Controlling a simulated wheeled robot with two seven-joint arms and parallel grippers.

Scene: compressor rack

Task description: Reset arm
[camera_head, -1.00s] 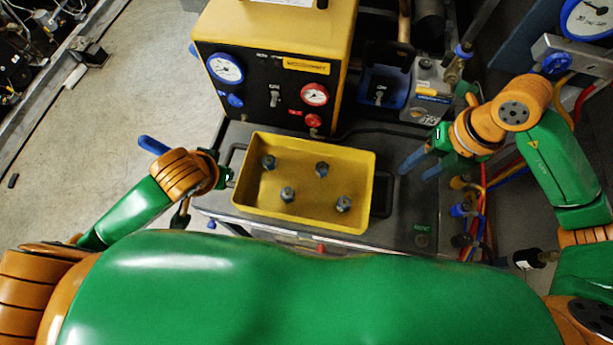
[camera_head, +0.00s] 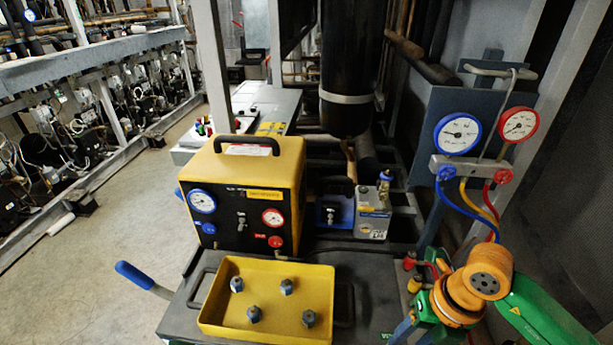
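My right arm comes in at the lower right of the head view; its gripper (camera_head: 405,328) is low beside the cart, partly cut off by the bottom edge, with blue fingers pointing down-left. Whether it is open or shut is unclear, and I see nothing held in it. My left gripper and arm are out of view. A yellow tray (camera_head: 212,300) with several grey-blue fittings (camera_head: 254,314) lies on the dark cart top (camera_head: 372,290), left of my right gripper.
A yellow recovery machine (camera_head: 240,180) with gauges stands behind the tray, with a small blue-and-grey pump (camera_head: 372,215) to its right. A gauge manifold (camera_head: 470,168) with coloured hoses hangs above my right arm. A blue cart handle (camera_head: 135,274) sticks out left. Open floor (camera_head: 110,225) lies left.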

